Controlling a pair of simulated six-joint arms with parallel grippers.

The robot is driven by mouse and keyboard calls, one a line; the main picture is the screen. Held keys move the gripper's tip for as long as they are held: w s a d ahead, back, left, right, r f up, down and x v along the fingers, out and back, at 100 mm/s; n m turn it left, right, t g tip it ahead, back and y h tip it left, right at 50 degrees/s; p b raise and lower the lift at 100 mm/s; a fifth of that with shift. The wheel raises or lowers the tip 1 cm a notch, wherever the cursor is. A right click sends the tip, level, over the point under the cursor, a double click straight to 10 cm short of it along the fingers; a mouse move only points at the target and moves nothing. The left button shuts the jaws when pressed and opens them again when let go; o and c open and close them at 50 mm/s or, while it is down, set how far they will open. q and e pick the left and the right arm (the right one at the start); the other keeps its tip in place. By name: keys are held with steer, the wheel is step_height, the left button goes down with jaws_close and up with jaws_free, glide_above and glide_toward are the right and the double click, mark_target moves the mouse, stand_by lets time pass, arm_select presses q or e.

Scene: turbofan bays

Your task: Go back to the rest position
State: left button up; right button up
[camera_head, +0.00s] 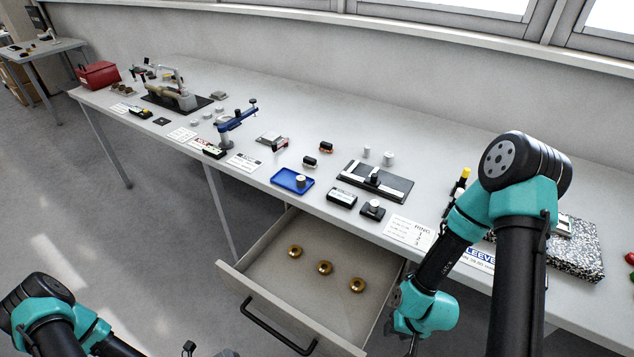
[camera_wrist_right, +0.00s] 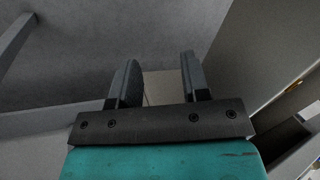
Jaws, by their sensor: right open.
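My right arm comes in from the right in the head view and bends down in front of the table. Its gripper (camera_head: 412,346) hangs low, just right of the open drawer, partly cut off by the bottom edge. In the right wrist view the two fingers (camera_wrist_right: 160,78) stand apart with nothing between them. My left arm (camera_head: 50,318) is at the bottom left corner of the head view. Only small dark tips of the left gripper (camera_head: 205,351) show at the bottom edge, too little to judge its jaws.
An open drawer (camera_head: 262,246) with three brass rings (camera_head: 325,268) juts from the long table (camera_head: 300,125). On the table are a blue tray (camera_head: 283,180), a dark fixture (camera_head: 398,189), a blue clamp stand (camera_head: 228,130) and a speckled plate (camera_head: 575,262). Floor left of the drawer is clear.

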mark_target(269, 329)
arm_select(q)
steer(key=shift+r+v, duration=0.4)
steer(key=shift+v, duration=1.9)
steer(key=x, duration=1.7)
steer(key=shift+f, duration=0.35)
steer(key=shift+w+d, duration=0.25)
steer(key=shift+w, duration=0.05)
steer(key=shift+s+a, duration=0.1)
steer(key=shift+s, duration=0.05)
steer(key=shift+s+a, duration=0.2)
steer(key=shift+s, duration=0.05)
steer(key=v, duration=0.8)
